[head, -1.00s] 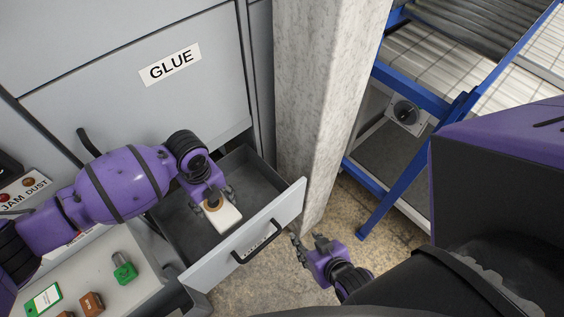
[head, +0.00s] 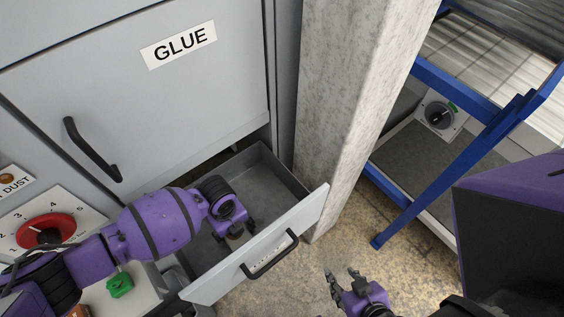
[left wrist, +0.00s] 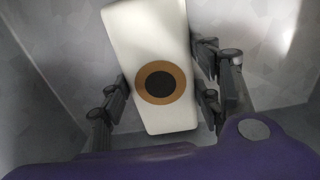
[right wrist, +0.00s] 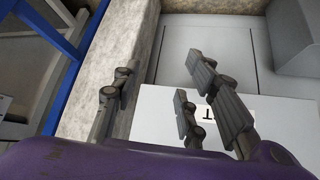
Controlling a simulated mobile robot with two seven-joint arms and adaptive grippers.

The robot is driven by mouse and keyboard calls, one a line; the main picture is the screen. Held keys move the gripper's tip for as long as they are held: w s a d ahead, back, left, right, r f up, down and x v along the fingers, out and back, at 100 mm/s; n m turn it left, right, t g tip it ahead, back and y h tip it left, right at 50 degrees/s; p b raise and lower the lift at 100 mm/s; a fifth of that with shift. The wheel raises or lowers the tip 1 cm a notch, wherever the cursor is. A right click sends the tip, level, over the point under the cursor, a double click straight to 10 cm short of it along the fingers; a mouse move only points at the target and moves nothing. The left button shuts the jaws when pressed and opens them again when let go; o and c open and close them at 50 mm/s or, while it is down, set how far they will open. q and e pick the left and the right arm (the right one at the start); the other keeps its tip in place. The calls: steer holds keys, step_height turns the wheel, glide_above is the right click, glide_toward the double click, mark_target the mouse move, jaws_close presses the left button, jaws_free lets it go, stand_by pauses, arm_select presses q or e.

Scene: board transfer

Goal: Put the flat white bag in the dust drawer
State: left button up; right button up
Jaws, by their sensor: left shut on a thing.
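The flat white bag (left wrist: 150,35) has a brown ring with a dark centre and fills the middle of the left wrist view. My left gripper (head: 238,238) is shut on it, with fingers along both sides. Grey walls show around the bag in that view. In the head view the gripper reaches down into the open dust drawer (head: 272,168), behind its front panel, and the bag is mostly hidden there. I cannot tell whether the bag touches the drawer floor. My right gripper (head: 343,277) is open and empty, outside the drawer, to the right of its front.
The drawer front has a black handle (head: 271,255). A concrete pillar (head: 345,110) stands right of the drawer, with a blue-framed conveyor (head: 460,90) beyond. A GLUE panel (head: 170,85) is above.

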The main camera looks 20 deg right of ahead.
arm_select(q)
steer(key=shift+w+r, duration=0.1)
steer(key=shift+r, duration=0.05)
steer(key=o, duration=1.2)
steer(key=shift+c, duration=0.2)
arm_select(e)
steer(key=shift+w+r, duration=0.2)
steer(key=shift+w, duration=0.1)
steer(key=shift+s, duration=0.1)
arm_select(q)
step_height(320, 180, up, 12)
steer(key=p, duration=0.6)
arm_select(e)
steer(key=w+a+r, duration=0.2)
steer(key=w+r, duration=0.2)
steer(key=r, duration=0.1)
steer(key=shift+r+t+y, duration=0.25)
steer(key=shift+t+y, duration=0.05)
steer(key=shift+t, duration=0.1)
